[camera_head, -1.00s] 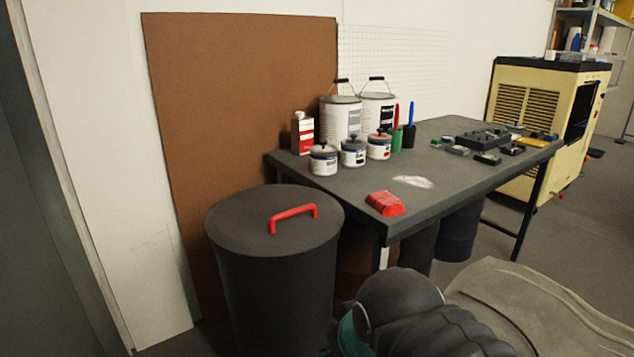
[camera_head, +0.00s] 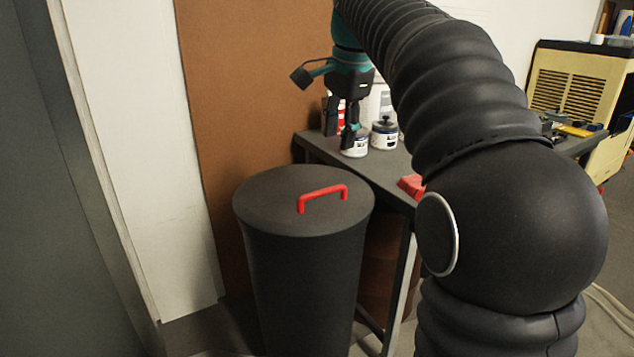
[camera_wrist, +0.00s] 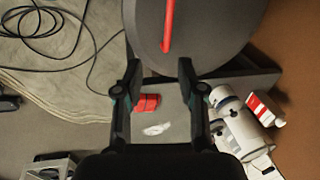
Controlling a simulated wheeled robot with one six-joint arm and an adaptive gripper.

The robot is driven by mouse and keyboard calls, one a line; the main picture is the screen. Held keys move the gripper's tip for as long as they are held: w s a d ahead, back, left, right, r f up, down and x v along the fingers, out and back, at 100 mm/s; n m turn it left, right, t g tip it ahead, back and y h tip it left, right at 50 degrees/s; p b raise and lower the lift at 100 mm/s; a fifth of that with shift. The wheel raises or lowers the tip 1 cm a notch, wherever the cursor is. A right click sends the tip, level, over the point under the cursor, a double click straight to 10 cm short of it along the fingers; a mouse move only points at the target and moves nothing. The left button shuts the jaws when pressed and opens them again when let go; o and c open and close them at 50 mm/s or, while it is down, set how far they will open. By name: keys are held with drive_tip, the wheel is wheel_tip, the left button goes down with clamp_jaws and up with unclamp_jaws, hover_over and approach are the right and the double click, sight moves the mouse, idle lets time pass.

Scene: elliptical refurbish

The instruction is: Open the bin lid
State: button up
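The dark grey bin (camera_head: 305,275) stands upright beside the table. Its round lid (camera_head: 265,205) lies flat on top, closed, with a red arched handle (camera_head: 322,192). In the wrist view the lid (camera_wrist: 215,30) is at the top, with the red handle (camera_wrist: 168,25) reaching to the upper edge. My gripper (camera_head: 350,140) hangs above the table's left corner, behind and to the right of the lid, apart from the handle. In the wrist view my gripper (camera_wrist: 158,72) has its two fingers spread, with nothing between them.
The table (camera_head: 385,170) holds paint cans (camera_head: 385,133) and a red object (camera_head: 412,186). In the wrist view, a red and white carton (camera_wrist: 262,108) lies near the right finger. A brown board (camera_head: 235,110) leans behind the bin. A cable (camera_wrist: 70,35) lies on the floor.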

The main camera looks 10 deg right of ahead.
sight(329, 190)
drive_tip(key=shift+m, duration=0.6)
drive_tip(key=b+x, duration=0.1)
drive_tip(key=x, duration=0.3)
drive_tip(key=w+b+x, duration=0.1)
drive_tip(key=x, duration=0.4)
drive_tip(key=b+x, duration=0.1)
drive_tip(key=x, duration=0.3)
drive_tip(key=shift+w+f+b, duration=0.15)
drive_tip(key=shift+w+b, duration=0.25)
clamp_jaws()
